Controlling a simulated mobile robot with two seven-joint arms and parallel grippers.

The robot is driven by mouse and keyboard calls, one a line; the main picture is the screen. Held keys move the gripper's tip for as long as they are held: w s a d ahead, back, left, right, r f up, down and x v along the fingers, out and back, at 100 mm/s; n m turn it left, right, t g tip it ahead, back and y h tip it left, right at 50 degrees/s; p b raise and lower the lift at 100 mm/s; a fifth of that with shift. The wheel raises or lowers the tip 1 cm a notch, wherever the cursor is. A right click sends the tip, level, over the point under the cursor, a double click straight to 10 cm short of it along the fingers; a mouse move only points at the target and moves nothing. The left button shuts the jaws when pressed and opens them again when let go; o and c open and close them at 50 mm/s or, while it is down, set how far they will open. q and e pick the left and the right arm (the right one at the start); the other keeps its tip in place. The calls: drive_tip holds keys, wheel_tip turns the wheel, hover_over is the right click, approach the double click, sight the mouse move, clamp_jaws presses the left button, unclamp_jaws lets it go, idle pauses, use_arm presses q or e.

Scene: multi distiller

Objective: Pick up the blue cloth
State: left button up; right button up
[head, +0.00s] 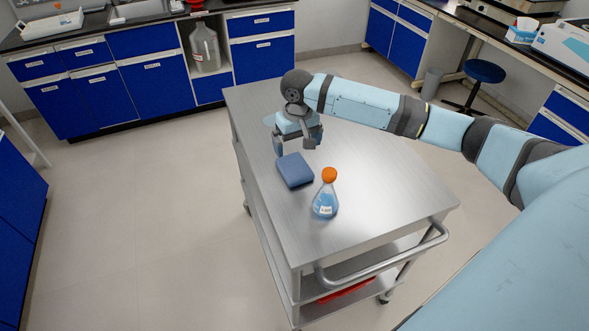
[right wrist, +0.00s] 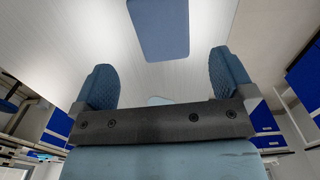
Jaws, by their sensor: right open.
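The blue cloth (head: 295,170) is a folded, flat rectangular pad lying on the steel cart top. It also shows at the top of the right wrist view (right wrist: 159,28). My right gripper (head: 296,148) is open and empty, above the cart just behind the cloth. In the right wrist view its two blue padded fingers (right wrist: 160,88) are spread wide, with the cloth lying beyond the fingertips and nothing between them. My left gripper is not in view.
A conical flask (head: 325,198) with blue liquid and an orange cap stands close to the cloth, at its front right. The steel cart (head: 390,195) has a handle (head: 385,255) at its front edge. Most of its right side is clear. A blue stool (head: 484,71) stands behind.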

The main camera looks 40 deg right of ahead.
sight(297, 170)
wheel_tip(297, 170, down, 10)
drive_tip(key=shift+r, duration=0.25)
drive_tip(key=shift+c, duration=0.2)
drive_tip(key=c, duration=0.7)
